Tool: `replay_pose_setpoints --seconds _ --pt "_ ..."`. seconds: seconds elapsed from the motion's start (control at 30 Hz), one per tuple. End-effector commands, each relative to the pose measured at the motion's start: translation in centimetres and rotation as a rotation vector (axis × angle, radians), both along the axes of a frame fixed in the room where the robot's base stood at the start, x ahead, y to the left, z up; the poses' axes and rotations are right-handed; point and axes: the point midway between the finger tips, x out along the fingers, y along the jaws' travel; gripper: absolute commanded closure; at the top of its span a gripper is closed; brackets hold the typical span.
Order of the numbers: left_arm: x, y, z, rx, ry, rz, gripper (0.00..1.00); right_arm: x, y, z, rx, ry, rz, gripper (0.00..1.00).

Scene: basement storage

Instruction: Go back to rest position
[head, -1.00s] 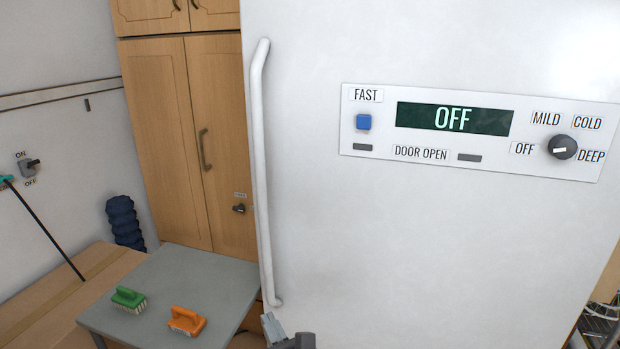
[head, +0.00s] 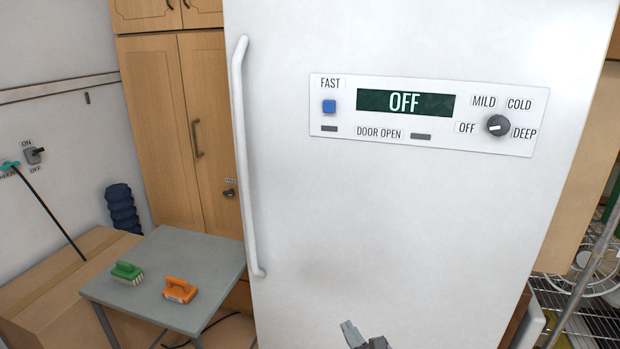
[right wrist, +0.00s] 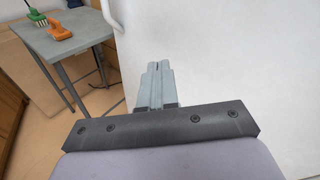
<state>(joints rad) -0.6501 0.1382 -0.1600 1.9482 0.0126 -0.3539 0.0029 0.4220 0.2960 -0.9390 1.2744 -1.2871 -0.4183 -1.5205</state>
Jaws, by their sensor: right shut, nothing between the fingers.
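My right gripper (head: 350,332) shows at the bottom edge of the head view, in front of the lower part of the white freezer door (head: 390,230). In the right wrist view its two fingers (right wrist: 158,68) are together with nothing between them. It is apart from the long white door handle (head: 247,160), which is to its upper left. The freezer panel (head: 430,115) reads OFF, and its dial (head: 498,125) sits at the right of the panel. My left gripper is in neither view.
A grey table (head: 205,255) at the lower left holds a green brush (head: 127,272) and an orange brush (head: 180,290). A cardboard box (head: 60,275) lies behind it. A wire rack (head: 590,315) stands at the right. Wooden cabinets (head: 160,130) are behind the table.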

Motion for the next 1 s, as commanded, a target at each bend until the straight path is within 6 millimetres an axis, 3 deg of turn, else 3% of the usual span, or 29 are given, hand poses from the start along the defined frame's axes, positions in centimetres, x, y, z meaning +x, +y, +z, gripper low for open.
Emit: replay_pose_setpoints --seconds 0.03,0.1,0.33,0.4,0.57,0.7,1.0 --pt "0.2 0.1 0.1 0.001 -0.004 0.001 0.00 0.4 -3.3 -0.8 -0.055 0.000 -0.025 1.00" --pt "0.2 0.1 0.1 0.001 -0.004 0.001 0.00 0.7 -7.2 -1.5 -0.118 0.000 -0.052 1.00" --pt "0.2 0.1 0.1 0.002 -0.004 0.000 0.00 0.8 -18.2 -2.4 -0.285 0.007 -0.134 1.00" --pt "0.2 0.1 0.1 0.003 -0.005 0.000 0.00 -1.3 -17.2 -4.2 -0.066 0.109 -0.173 1.00" --pt "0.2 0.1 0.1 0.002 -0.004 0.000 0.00 -5.2 -17.6 -6.7 0.363 0.303 -0.299 1.00" --pt "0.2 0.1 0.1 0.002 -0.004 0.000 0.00 -9.6 -18.2 -8.8 0.797 0.479 -0.448 1.00" --pt "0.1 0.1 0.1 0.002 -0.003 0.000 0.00 -19.4 -20.1 -10.8 1.791 0.752 -0.855 1.00"
